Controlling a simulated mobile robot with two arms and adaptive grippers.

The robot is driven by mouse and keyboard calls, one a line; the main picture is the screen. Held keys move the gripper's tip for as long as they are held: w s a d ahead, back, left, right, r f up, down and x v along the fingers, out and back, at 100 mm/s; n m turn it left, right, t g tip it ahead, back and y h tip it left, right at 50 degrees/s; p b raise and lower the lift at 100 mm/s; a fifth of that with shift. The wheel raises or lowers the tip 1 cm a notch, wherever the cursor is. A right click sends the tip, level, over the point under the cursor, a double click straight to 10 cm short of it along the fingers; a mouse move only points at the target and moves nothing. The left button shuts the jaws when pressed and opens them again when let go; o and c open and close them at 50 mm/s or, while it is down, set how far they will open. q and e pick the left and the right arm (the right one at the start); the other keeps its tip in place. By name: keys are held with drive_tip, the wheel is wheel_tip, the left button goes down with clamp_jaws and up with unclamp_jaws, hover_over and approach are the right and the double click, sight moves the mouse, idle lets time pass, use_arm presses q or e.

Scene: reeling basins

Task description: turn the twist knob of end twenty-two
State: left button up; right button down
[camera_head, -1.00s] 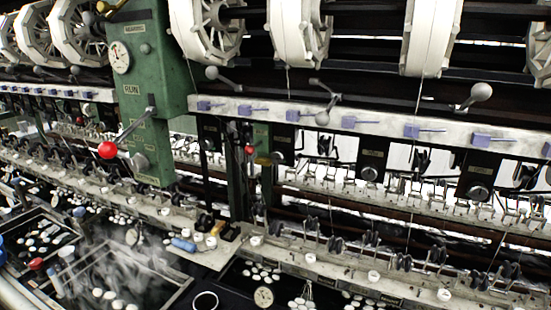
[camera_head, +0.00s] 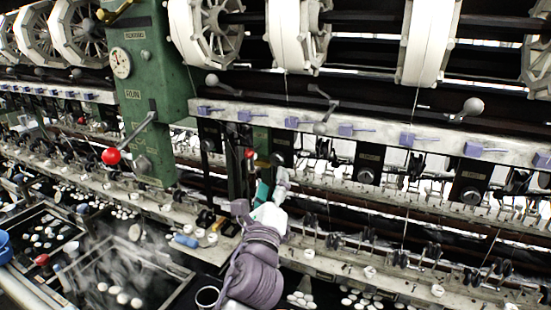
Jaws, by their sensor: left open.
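Several dark panels with round twist knobs run along the machine under the pale rail. One knob (camera_head: 279,158) is just above my left gripper, another knob (camera_head: 366,176) is in the middle right, and a third knob (camera_head: 470,195) is farther right. Their labels are too small to read, so I cannot tell which is end twenty-two. My left gripper (camera_head: 272,188), teal and pale at the tip, points up and away below the nearest knob. It is open, and no held thing shows. I cannot tell whether it touches anything. My right gripper is out of view.
A green gear housing (camera_head: 148,85) with a red-ball lever (camera_head: 111,156) stands left. A pale rail (camera_head: 390,135) carries purple clips, with white reels (camera_head: 298,35) above. Steaming basins (camera_head: 130,275) with white cocoons lie below. Thin threads and small guides crowd the right.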

sight(276, 162)
use_arm(q)
drive_tip(key=p+x, duration=0.1)
drive_tip(key=x, duration=0.3)
drive_tip(key=shift+w+r, duration=0.25)
drive_tip(key=shift+w, duration=0.1)
drive_tip(key=shift+w+d, duration=0.1)
drive_tip(key=shift+w, duration=0.6)
drive_tip(key=shift+c, duration=0.3)
